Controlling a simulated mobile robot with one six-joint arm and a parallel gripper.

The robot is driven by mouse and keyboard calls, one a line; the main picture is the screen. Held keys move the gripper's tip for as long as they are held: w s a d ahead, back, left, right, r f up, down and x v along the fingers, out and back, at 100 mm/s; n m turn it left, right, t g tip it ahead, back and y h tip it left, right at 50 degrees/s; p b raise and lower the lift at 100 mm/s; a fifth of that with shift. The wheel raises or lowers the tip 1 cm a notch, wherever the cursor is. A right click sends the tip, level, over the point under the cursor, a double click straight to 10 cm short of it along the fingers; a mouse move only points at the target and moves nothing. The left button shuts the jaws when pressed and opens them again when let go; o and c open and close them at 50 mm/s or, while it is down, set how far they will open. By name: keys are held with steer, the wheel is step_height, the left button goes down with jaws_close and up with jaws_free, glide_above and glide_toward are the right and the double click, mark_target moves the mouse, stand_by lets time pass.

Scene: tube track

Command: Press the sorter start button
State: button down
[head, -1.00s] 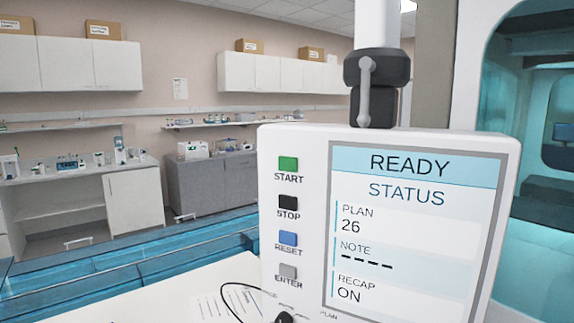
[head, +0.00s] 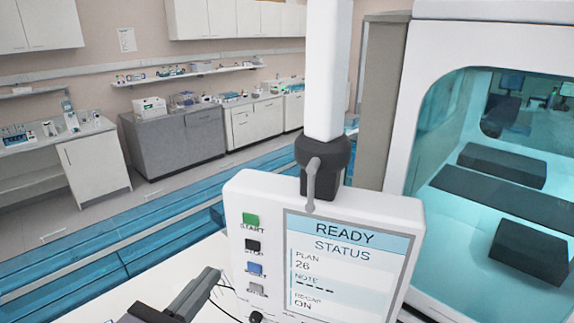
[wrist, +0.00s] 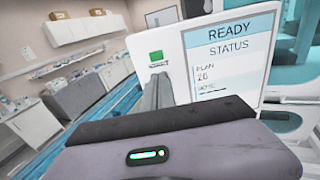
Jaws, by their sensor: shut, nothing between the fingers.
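The green START button (head: 251,220) is at the top of a column of buttons on the white control panel (head: 233,195). The panel screen (head: 345,262) reads READY, STATUS, PLAN 26. Black STOP (head: 252,245), blue RESET (head: 254,269) and grey ENTER (head: 257,290) buttons sit below START. My gripper (head: 213,275) is shut and empty, to the lower left of the buttons in the head view. In the wrist view the green button (wrist: 156,55) shows just above my gripper's fingertips (wrist: 157,80), which hide the lower buttons. I cannot tell the remaining gap.
The panel hangs from a white post (head: 329,75) with a dark joint (head: 323,155). A white enclosure with a teal window (head: 480,190) stands at right. Blue track (head: 70,250) runs along the left. Cabinets and benches line the back wall.

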mark_target(249, 220)
steer(key=shift+s+a+r+y, duration=0.1)
steer(key=shift+a+y, duration=0.2)
steer(key=shift+a, duration=0.05)
steer(key=x, duration=0.9)
steer(key=p+x, duration=0.1)
steer(key=x, duration=0.4)
steer(key=shift+d+r, duration=0.15)
steer(key=shift+r, duration=0.1)
